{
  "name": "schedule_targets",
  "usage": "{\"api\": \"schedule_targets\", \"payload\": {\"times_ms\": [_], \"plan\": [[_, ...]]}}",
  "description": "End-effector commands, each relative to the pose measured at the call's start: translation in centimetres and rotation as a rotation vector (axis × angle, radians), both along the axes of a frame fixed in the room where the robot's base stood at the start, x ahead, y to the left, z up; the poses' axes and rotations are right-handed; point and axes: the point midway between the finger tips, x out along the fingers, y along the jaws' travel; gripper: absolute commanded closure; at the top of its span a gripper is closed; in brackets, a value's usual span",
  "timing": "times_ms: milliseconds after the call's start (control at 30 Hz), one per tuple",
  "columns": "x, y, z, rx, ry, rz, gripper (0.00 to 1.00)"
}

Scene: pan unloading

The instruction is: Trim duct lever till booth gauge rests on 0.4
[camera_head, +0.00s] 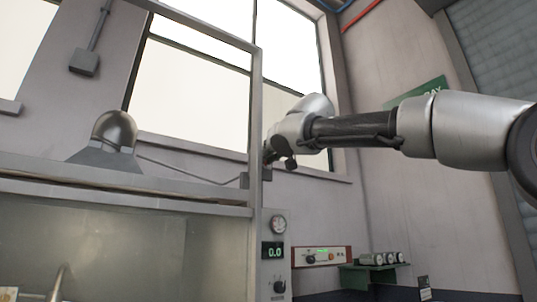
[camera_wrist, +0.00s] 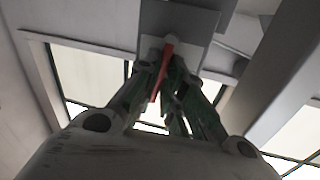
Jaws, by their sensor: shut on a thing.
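The duct lever (camera_wrist: 162,68) is a thin red bar in the wrist view, running down from a grey box (camera_wrist: 178,20). My gripper (camera_wrist: 170,90) has its green-grey fingers closed around the lever. In the head view, my gripper (camera_head: 270,157) is at the booth's upper right post, and the lever is hidden there. The booth gauge (camera_head: 273,251) is a dark panel with green digits that read 0.0. A round dial (camera_head: 279,224) sits just above it; its needle is too small to read.
The booth frame post (camera_head: 254,120) stands close to the left of my gripper. A metal dome on a hood (camera_head: 115,130) sits on the booth top. A control box (camera_head: 322,256) and a green shelf with several cylinders (camera_head: 372,268) are at lower right.

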Motion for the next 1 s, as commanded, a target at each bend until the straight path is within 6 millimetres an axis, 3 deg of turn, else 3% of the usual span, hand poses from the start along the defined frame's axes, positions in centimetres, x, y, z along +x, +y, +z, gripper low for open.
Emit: {"api": "schedule_targets", "payload": {"times_ms": [133, 333, 367, 467, 800, 1000], "plan": [[0.0, 0.1, 0.0, 0.092, 0.062, 0.000, 1.00], [0.0, 0.0, -0.1, 0.091, 0.063, 0.000, 1.00], [0.0, 0.0, -0.1, 0.091, 0.063, 0.000, 0.86], [0.0, 0.0, -0.1, 0.090, 0.062, 0.000, 0.68], [-0.2, 0.0, 0.0, 0.090, 0.060, 0.001, 0.68], [-2.9, -1.2, 0.2, 0.090, 0.059, 0.003, 0.68]]}}
